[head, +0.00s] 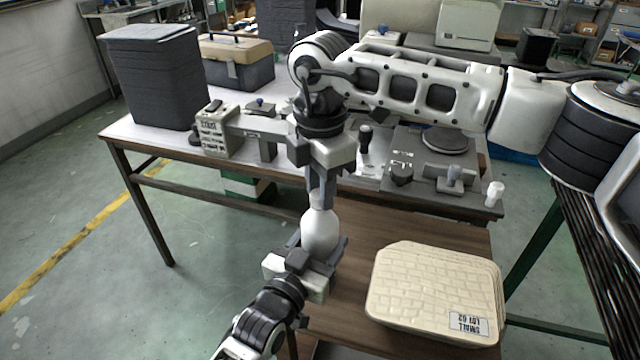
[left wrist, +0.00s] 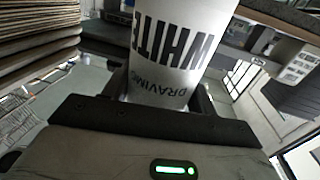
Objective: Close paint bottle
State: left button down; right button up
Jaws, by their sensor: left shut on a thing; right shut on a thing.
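The white paint bottle (head: 320,232) stands roughly upright in the head view, above the floor in front of the table. My left gripper (head: 318,250) is shut around its lower body from below. In the left wrist view the bottle (left wrist: 168,55) sits between the fingers, with "WHITE" on its label upside down. My right gripper (head: 321,195) points straight down over the bottle's neck and is shut at its top. The fingers hide the cap and the neck, so I cannot tell how the cap sits.
A cream tray-like panel (head: 430,285) lies on the brown lower surface to the right. The table behind holds a dark stack (head: 155,80), a toolbox (head: 237,62) and a grey fixture (head: 215,132). A small white cylinder (head: 494,193) stands at its right front edge. Floor at left is clear.

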jog(key=m, duration=0.9)
jog(key=o, duration=0.9)
jog(key=shift+o, duration=0.2)
jog(key=shift+r, duration=2.25)
jog(key=shift+c, duration=0.4)
